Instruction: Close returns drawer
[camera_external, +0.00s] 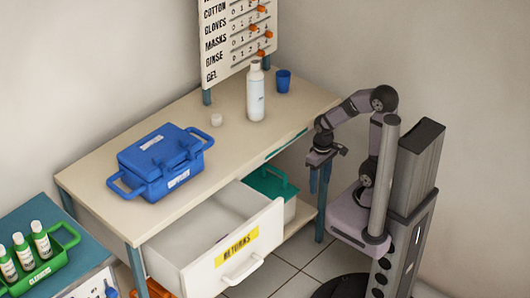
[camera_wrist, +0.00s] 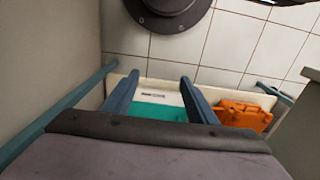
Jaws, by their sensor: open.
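The returns drawer (camera_external: 205,235) is white with a yellow RETURNS label (camera_external: 237,246) and a pale bar handle (camera_external: 243,268) on its front. It is pulled well out from under the beige-topped table, and its visible inside looks empty. My gripper (camera_external: 319,188) is at the table's right front edge, right of the drawer and apart from it, fingers pointing down. In the wrist view my gripper (camera_wrist: 160,77) has two blue-grey fingers spread apart with nothing held between them. I cannot make out the drawer for certain in the wrist view.
A teal box (camera_external: 270,185) is below. A green bottle carrier (camera_external: 40,270) stands left. Tiled floor (camera_external: 290,270) before the drawer is clear.

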